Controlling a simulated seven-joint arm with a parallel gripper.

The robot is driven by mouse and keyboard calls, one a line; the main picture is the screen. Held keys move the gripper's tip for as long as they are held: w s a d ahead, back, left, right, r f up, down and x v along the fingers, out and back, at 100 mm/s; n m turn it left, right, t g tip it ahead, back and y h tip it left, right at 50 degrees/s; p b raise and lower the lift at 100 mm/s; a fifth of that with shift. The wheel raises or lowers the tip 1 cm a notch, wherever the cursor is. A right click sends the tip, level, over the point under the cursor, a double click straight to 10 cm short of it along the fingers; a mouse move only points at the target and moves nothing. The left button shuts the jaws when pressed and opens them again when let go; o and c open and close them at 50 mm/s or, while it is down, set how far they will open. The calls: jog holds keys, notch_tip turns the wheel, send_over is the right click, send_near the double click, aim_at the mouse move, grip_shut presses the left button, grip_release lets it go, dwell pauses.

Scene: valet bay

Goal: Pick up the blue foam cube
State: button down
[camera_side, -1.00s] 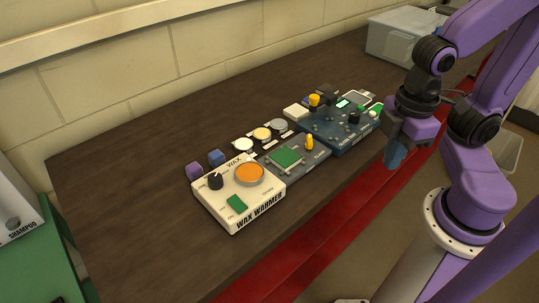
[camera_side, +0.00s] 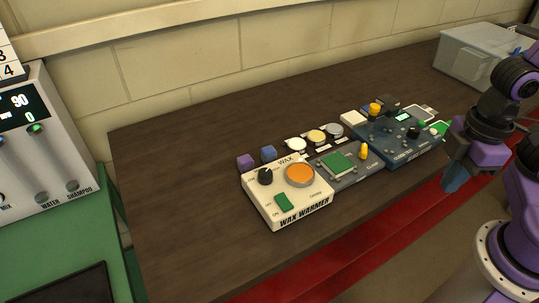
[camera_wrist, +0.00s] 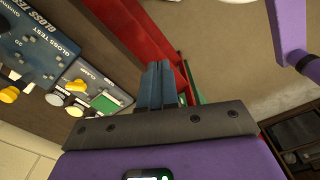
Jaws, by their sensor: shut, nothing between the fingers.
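The blue foam cube (camera_side: 268,153) is small and sits on the dark bench top, just behind the white wax warmer (camera_side: 315,206) and to the right of a purple cube (camera_side: 245,162). My gripper (camera_side: 453,186) is at the right of the side view, over the bench's front edge, far from the blue cube. Its blue-grey fingers are shut together with nothing between them. In the wrist view the closed fingers (camera_wrist: 160,78) point toward the bench edge and red strip. I cannot make out the blue cube in the wrist view.
A grey clamp panel (camera_side: 348,178) with a green pad and the blue gloss test box (camera_side: 392,150) stand right of the wax warmer. Round tins (camera_side: 316,136) lie behind them. A clear bin (camera_side: 478,60) stands at the back right. The bench's left part is clear.

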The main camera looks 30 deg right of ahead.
jog(key=c, duration=1)
grip_release()
jog(key=shift+o, duration=0.2)
notch_tip(320, 180, up, 4)
jog(key=m, duration=3.1)
send_over(269, 150)
notch_tip(269, 150, down, 18)
jog(key=shift+r, duration=0.15)
